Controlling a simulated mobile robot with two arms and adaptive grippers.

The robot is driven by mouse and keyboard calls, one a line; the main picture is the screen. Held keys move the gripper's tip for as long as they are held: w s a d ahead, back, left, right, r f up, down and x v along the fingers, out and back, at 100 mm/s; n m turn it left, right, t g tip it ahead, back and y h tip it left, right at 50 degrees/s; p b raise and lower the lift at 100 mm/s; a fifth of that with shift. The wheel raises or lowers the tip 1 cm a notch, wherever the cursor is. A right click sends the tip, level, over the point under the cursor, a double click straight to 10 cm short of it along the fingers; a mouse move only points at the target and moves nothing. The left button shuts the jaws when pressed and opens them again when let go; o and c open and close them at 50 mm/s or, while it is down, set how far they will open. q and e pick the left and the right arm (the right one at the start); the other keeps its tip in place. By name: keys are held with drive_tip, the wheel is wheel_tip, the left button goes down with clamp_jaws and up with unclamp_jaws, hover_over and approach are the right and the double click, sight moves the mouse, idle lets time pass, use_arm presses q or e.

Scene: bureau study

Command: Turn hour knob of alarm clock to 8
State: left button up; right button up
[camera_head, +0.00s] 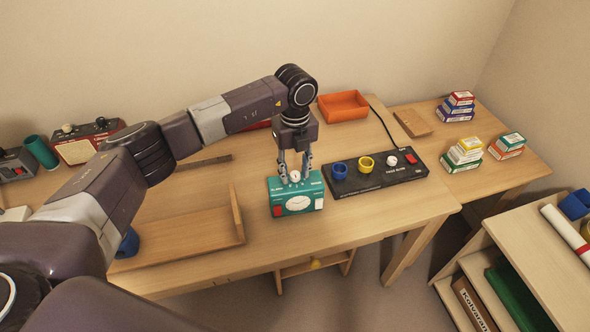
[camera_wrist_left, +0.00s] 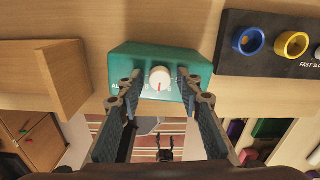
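The alarm clock (camera_head: 283,201) is a teal box with a white dial and a red patch on its front, standing near the table's front edge. It also shows in the left wrist view (camera_wrist_left: 143,58). Its white round knob (camera_head: 295,177) is on top, and in the left wrist view the knob (camera_wrist_left: 160,77) has a red mark pointing down. My left gripper (camera_head: 295,179) points down over the clock. In the left wrist view its fingers (camera_wrist_left: 158,82) are open, one on each side of the knob with gaps.
A black panel (camera_head: 405,180) with blue and yellow rings and a white knob stands just right of the clock. A wooden stand (camera_head: 190,238) is on the left. An orange tray (camera_head: 343,106) is behind. Small boxes (camera_head: 465,152) are stacked at the right.

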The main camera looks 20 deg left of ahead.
use_arm(q)
clamp_jaws()
drive_tip(key=m+b, duration=0.3)
drive_tip(key=shift+f+m, duration=0.1)
drive_tip(key=shift+m, duration=0.2)
drive_tip(key=shift+m+b, duration=1.15)
drive_tip(key=shift+m, duration=0.95)
drive_tip(key=shift+o, duration=1.3)
unclamp_jaws()
